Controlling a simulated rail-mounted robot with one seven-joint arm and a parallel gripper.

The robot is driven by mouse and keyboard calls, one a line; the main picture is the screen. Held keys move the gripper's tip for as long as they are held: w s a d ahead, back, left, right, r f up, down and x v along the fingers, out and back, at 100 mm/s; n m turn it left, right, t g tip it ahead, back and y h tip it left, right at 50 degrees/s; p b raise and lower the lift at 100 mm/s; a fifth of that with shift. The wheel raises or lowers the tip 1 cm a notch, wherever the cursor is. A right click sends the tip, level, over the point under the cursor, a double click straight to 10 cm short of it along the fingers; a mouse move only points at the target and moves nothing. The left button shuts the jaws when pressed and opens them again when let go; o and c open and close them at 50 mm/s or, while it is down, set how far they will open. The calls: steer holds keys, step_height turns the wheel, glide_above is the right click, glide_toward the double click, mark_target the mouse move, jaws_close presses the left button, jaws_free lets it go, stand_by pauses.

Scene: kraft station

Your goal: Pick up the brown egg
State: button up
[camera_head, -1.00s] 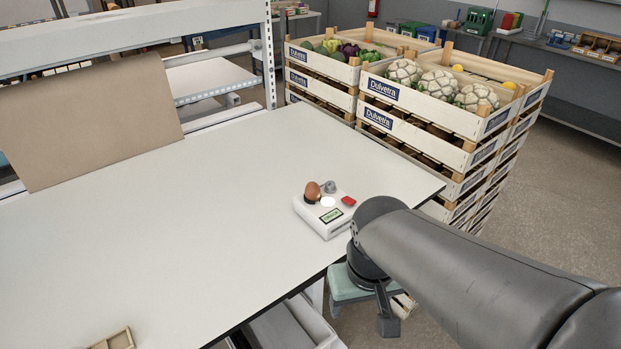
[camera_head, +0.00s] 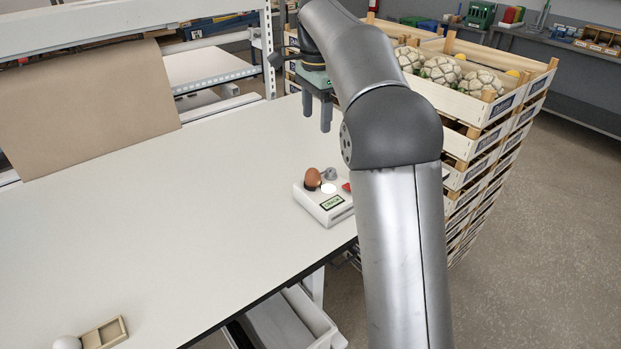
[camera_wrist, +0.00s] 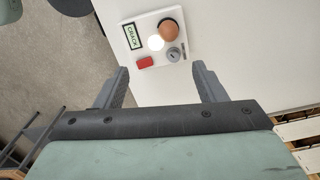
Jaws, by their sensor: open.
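The brown egg (camera_head: 312,178) sits upright in a holder on a small white device (camera_head: 324,210) near the right edge of the table. The device carries a "CRACK" label, a white round spot, a grey knob and a red button. In the wrist view the egg (camera_wrist: 168,30) shows ahead of the fingers, at the top centre. My gripper (camera_head: 318,112) is open and empty, above the table and behind the egg in the head view. In the wrist view its two fingers (camera_wrist: 160,87) stand wide apart, with the device beyond them.
Stacked wooden crates (camera_head: 470,95) with cauliflowers stand beyond the table's right side. A small wooden tray (camera_head: 104,334) and a white round object (camera_head: 67,343) lie at the near left. A brown paper sheet (camera_head: 85,108) hangs at the back left. The table's middle (camera_head: 190,210) is clear.

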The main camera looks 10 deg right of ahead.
steer(key=w+m, duration=0.1)
steer(key=w, duration=0.1)
glide_toward(313, 169)
step_height(313, 169, down, 5)
steer(key=shift+w+f, duration=0.1)
steer(key=shift+f, duration=0.05)
steer(key=shift+f+p, duration=0.55)
steer(key=shift+f, duration=2.15)
steer(key=c, duration=0.8)
